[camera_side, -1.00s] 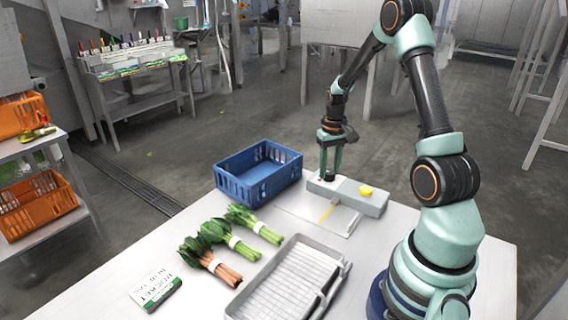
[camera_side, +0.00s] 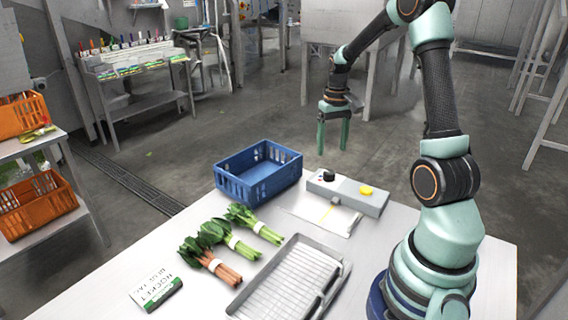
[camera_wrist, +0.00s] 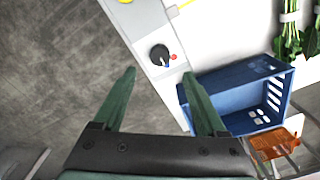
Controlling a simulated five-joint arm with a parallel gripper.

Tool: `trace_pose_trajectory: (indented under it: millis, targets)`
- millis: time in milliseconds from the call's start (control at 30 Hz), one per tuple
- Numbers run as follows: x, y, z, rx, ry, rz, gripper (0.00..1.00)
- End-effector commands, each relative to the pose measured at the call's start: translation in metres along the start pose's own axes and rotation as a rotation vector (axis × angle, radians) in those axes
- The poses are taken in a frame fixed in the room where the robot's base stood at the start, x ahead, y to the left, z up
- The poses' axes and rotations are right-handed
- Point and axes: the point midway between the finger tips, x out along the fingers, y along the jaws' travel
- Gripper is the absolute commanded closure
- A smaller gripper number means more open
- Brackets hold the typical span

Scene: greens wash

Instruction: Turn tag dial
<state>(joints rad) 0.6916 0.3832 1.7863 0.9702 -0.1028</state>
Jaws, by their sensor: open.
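The black tag dial (camera_side: 328,175) is a small round knob on the left end of a grey box (camera_side: 350,194), which also has a yellow button (camera_side: 366,190). In the wrist view the dial (camera_wrist: 160,54) shows beyond my fingertips, with a red dot and a blue dot beside it. My gripper (camera_side: 335,148) is open and empty. It hangs above and behind the box, apart from the dial. In the wrist view my two green fingers (camera_wrist: 157,72) are spread wide with nothing between them.
A blue crate (camera_side: 258,172) stands left of the box. Several bunched greens (camera_side: 232,238), a grey rack tray (camera_side: 290,275) and a white-and-green label card (camera_side: 155,290) lie on the table's near side. A white plate with a yellow line (camera_side: 322,216) lies before the box.

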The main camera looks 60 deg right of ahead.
Motion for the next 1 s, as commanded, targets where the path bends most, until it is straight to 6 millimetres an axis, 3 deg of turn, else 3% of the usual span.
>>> trace_pose_trajectory:
  millis: [100,300,733,867,1000]
  targets:
    - [-0.021,0.000,-0.001,0.000,0.004,0.000,0.26]
    - [-0.040,0.000,-0.001,0.000,0.001,0.000,0.26]
    - [-0.044,-0.003,0.000,-0.005,0.005,0.000,0.26]
    - [-0.057,-0.023,0.007,-0.046,0.037,0.003,0.26]
    - [-0.082,-0.065,0.026,-0.136,0.113,0.001,0.26]
